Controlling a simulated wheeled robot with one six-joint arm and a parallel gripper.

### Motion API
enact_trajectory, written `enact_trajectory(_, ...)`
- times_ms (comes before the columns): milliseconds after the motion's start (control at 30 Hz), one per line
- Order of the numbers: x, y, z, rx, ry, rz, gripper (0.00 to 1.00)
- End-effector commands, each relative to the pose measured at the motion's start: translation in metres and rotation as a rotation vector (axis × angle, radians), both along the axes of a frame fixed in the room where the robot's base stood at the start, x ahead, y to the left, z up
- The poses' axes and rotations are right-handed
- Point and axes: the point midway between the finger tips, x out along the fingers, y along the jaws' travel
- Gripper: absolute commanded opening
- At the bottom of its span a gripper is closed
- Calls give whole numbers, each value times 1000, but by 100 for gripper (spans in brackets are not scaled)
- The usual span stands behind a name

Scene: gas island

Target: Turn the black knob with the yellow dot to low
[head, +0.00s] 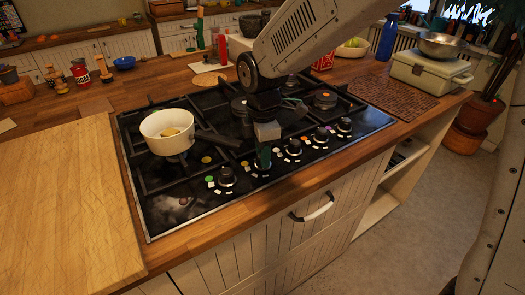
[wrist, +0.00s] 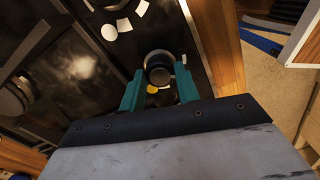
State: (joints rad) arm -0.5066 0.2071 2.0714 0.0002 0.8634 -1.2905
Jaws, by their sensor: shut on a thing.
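The black knob with the yellow dot shows in the wrist view (wrist: 158,66), between the two green fingers of my gripper (wrist: 159,82). The yellow dot (wrist: 152,89) lies on the panel beside the knob. In the head view, my gripper (head: 264,157) reaches down to the front control row and largely hides this knob. The fingers are closed around the knob's sides. The knob's exact turn angle and pointer cannot be made out.
Other black knobs stand in the same row: one to the left (head: 227,176) and one to the right (head: 293,147). A white pot (head: 168,131) with its handle toward my gripper sits on the black hob (head: 200,203). A wooden board (head: 70,205) lies at left.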

Motion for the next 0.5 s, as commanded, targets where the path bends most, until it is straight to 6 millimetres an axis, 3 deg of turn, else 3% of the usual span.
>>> enact_trajectory(500, 0, -1, 0, -1, -1, 155, 9)
